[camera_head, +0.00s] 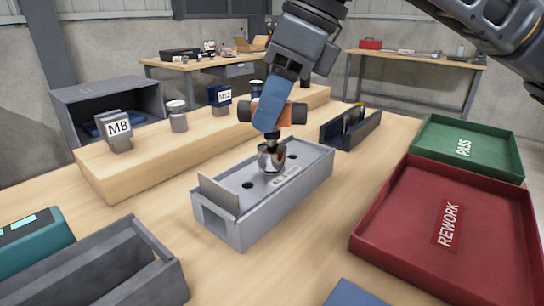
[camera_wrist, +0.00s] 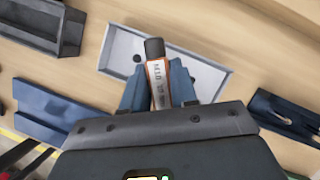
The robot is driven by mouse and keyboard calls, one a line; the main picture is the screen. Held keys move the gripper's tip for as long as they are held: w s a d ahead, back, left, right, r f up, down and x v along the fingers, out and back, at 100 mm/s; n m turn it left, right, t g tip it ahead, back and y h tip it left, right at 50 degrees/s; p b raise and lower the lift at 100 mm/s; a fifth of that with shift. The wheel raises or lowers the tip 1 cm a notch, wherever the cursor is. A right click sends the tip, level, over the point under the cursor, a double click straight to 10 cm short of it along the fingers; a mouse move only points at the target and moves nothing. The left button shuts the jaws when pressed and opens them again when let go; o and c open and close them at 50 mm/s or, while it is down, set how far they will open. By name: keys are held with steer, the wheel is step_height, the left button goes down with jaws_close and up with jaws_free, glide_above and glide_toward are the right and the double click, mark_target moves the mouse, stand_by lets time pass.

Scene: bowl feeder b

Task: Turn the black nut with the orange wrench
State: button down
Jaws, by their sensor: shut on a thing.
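My gripper (camera_head: 268,118) is shut on the orange wrench (camera_head: 297,113), a short orange body with black ends. The wrench also shows between the blue fingers in the wrist view (camera_wrist: 156,72), with a white label on its side. A dark shaft runs down from it to a rounded silver socket (camera_head: 271,158), which is at the top of the grey fixture block (camera_head: 232,226). Dark holes show on either side of the socket. I cannot make out the black nut; the socket and wrench cover that spot.
A wooden riser (camera_head: 150,168) behind the block carries the M8 tool (camera_head: 118,130), the M12 tool (camera_head: 220,98) and a small jar (camera_head: 177,115). The red REWORK tray (camera_head: 400,240) and green PASS tray (camera_head: 480,125) are at right. A grey bin (camera_head: 110,275) is front left.

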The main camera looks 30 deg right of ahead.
steer(key=shift+r+p, duration=0.85)
steer(key=shift+r, duration=1.3)
